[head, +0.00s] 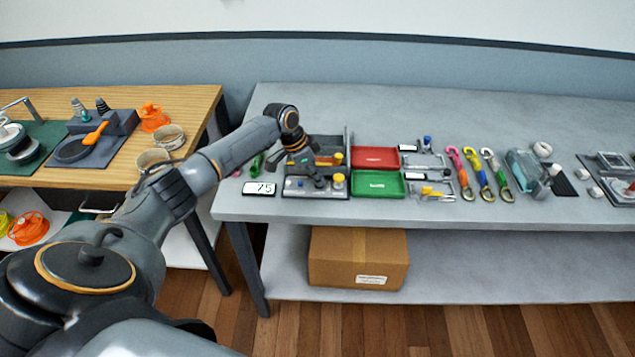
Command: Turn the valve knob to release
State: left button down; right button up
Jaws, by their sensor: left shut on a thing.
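My left arm reaches in from the left over the grey table, and its gripper (318,181) points down at a grey panel device (298,192). The gripper is shut on what appears to be the valve knob on this device; the fingers hide most of it. A small yellow knob or cap (339,179) stands on the device just right of the fingers. My right gripper is not in view.
Red (375,157) and green (378,184) trays lie right of the device. Further right are coloured hook straps (481,173) and several small fixtures. A cardboard box (358,257) sits on the lower shelf. The wooden table (205,100) stands left, across a gap. The table's back is clear.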

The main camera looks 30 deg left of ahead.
pick_arm(q)
jog(key=shift+f+m+g+h+b, duration=0.1)
jog(key=shift+m+g+h+b, duration=0.25)
jog(key=shift+m+b, duration=0.75)
jog(key=shift+m, duration=0.5)
jog(key=shift+g, duration=0.25)
jog(key=c, duration=1.4)
grip_release()
jog(key=shift+a, duration=0.1)
jog(key=v, duration=1.2)
